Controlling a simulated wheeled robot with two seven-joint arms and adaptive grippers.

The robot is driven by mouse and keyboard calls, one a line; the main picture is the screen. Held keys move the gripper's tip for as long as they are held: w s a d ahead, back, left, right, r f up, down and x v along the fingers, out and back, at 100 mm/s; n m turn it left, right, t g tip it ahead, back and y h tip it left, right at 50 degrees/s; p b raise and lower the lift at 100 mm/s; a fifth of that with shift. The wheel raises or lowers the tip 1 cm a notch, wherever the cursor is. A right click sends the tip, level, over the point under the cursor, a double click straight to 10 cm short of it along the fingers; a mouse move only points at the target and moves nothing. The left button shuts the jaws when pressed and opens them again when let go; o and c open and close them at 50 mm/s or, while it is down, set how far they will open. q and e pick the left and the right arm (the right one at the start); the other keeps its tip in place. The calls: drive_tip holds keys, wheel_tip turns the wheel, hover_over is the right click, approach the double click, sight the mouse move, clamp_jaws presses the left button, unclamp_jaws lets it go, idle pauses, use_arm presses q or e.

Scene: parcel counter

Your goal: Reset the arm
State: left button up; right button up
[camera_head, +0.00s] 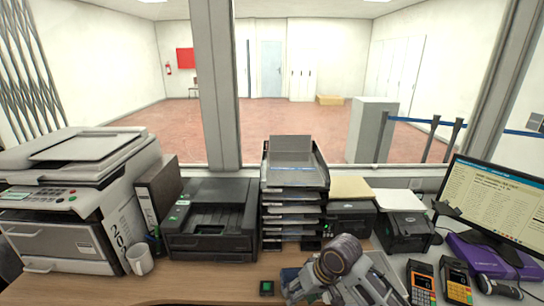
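One of my arms (338,262), grey with a dark ringed joint, reaches in at the bottom, right of centre, over the front of the counter. It looks like my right arm. Its gripper is not clearly visible, and I cannot tell whether it is open or shut. No held object can be made out. My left gripper is not in view.
A copier (75,195), white mug (139,259), black printer (212,222) and stacked trays (293,180) line the counter. A small dark device (267,287) lies left of the arm. Card terminals (421,283), a purple box (485,256) and a monitor (492,205) stand right.

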drive_tip(key=s+d+f+m+t+h, duration=0.15)
drive_tip(key=s+d+f+h, duration=0.35)
drive_tip(key=s+d, duration=1)
drive_tip(key=s+f+y, duration=0.1)
drive_tip(key=s+f, duration=0.2)
drive_tip(key=f, duration=3.2)
drive_tip(key=s+d+f+g, duration=0.1)
drive_tip(key=s+d+f, duration=0.2)
drive_tip(key=s+f, duration=0.6)
drive_tip(key=s+d+f+g, duration=0.1)
drive_tip(key=s+d+f, duration=0.2)
drive_tip(key=s+f, duration=0.7)
drive_tip(key=shift+s+d+n, duration=0.25)
drive_tip(key=shift+s+n, duration=0.1)
drive_tip(key=shift+s, duration=0.85)
drive_tip(key=shift+a, duration=0.1)
